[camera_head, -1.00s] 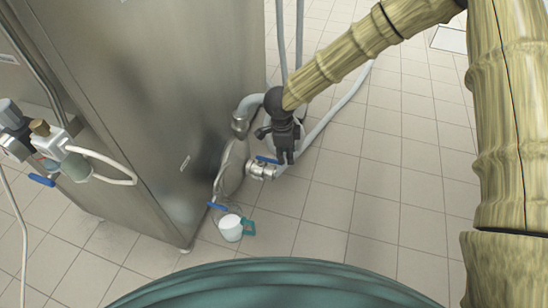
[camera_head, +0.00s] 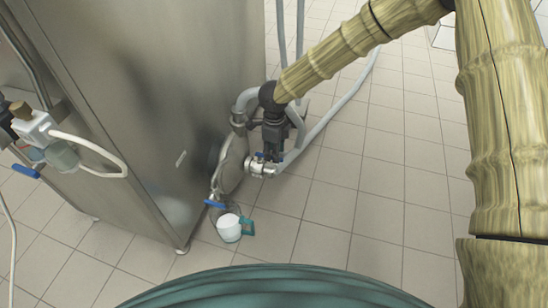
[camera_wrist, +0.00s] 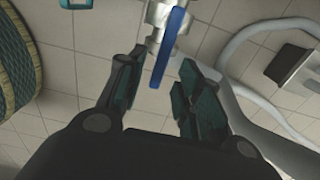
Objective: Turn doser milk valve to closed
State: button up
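A metal valve (camera_head: 258,168) with a blue lever (camera_head: 260,154) sits on the pipe low beside the steel machine. In the wrist view the blue lever (camera_wrist: 169,47) lies between the fingers of my gripper (camera_wrist: 160,63). The fingers are apart, with a gap visible on both sides of the lever. In the head view my gripper (camera_head: 270,156) is at this valve and partly hides the lever. I cannot tell the lever's exact angle to the pipe from the head view.
A steel machine (camera_head: 160,100) fills the left. A second blue lever (camera_head: 215,204) is near a white cup (camera_head: 229,228) with a teal handle. Hoses (camera_head: 335,108) run behind my arm. Another fitting with a blue lever (camera_head: 25,171) is at far left. Open tiled floor lies right.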

jog(key=shift+f, duration=0.95)
grip_shut()
